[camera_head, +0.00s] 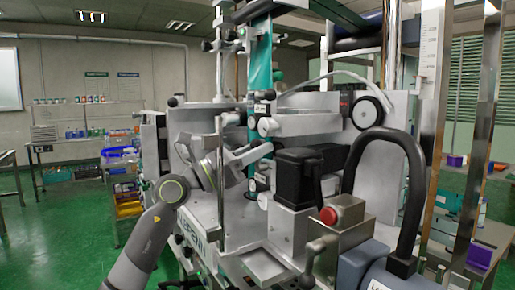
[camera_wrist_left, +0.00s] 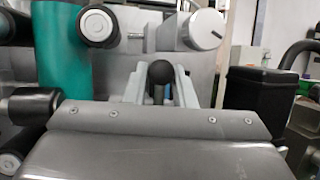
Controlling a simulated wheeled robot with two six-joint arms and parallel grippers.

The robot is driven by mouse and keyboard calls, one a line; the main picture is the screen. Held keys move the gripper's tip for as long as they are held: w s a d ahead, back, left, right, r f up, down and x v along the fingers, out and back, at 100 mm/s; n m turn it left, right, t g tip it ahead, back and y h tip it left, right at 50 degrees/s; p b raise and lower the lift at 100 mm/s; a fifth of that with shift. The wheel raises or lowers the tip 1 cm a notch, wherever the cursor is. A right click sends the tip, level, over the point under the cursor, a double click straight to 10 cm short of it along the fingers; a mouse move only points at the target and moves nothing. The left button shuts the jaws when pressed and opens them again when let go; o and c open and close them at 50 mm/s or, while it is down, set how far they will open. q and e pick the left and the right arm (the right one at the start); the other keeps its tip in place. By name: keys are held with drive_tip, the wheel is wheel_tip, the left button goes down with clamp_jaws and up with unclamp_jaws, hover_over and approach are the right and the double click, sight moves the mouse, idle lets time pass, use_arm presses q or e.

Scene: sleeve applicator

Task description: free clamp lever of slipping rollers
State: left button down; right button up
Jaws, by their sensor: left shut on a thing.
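My left gripper (camera_head: 255,156) reaches into the machine from the left in the head view. In the left wrist view its fingers (camera_wrist_left: 158,88) are shut on the clamp lever, whose black ball knob (camera_wrist_left: 160,72) shows between them. The lever's shaft is hidden behind the fingers and the gripper's grey housing. A pale round roller end (camera_wrist_left: 97,26) sits up and left of the knob, and a white dial-like knob (camera_wrist_left: 203,29) up and right. The teal film (camera_wrist_left: 62,60) runs down at the left; it also shows in the head view (camera_head: 260,65). My right gripper is not in view.
A black box (camera_head: 298,178) and a red button (camera_head: 328,215) stand right of my left gripper. A thick black hose (camera_head: 408,165) arches at the right. A vertical metal post (camera_head: 221,185) stands close in front of my left wrist. Green floor (camera_head: 70,225) lies open at left.

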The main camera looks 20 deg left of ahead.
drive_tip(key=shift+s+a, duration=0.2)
use_arm(q)
drive_tip(key=c, duration=1.5)
unclamp_jaws()
drive_tip(key=shift+c, duration=0.2)
